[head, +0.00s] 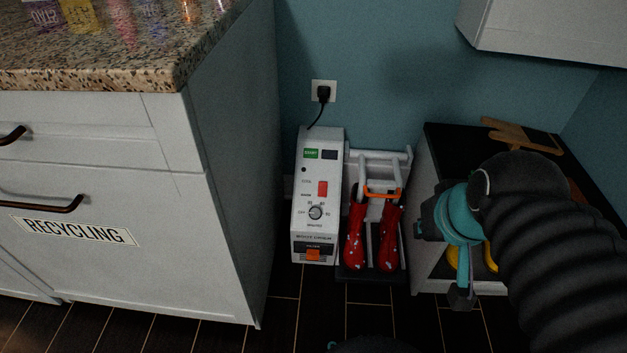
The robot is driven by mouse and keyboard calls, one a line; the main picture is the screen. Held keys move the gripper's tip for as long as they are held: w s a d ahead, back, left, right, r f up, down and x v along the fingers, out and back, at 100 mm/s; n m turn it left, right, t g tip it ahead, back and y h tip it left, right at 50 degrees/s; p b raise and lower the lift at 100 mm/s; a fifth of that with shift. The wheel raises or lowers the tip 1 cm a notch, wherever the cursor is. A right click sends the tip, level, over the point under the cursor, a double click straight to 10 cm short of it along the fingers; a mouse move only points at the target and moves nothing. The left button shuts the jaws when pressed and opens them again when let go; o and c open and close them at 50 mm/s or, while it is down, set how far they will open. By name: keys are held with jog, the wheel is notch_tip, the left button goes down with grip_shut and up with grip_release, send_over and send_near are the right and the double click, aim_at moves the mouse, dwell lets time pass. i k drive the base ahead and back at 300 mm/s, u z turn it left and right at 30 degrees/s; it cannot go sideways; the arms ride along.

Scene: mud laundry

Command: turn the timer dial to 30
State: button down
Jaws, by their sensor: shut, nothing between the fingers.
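The timer dial (315,212) is a small round grey knob on the front of a white boot dryer (303,180). Small marks ring the dial, with OFF at its left; the other marks and the pointer are too small to read surely. My gripper (461,298) is at the right, shut and empty, hanging downward beyond the red boots. It is well apart from the dial, and nothing covers the dial.
Red boots (355,235) stand on a rack right of the dryer. A black-topped white bench (430,165) is behind my arm. A white cabinet marked RECYCLING (75,230) stands at left. The dryer's cord runs to a wall outlet (324,91).

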aim_at(315, 213)
jog(key=z, duration=2.55)
jog(key=k, duration=0.95)
jog(key=u, duration=1.55)
jog(key=i, duration=0.5)
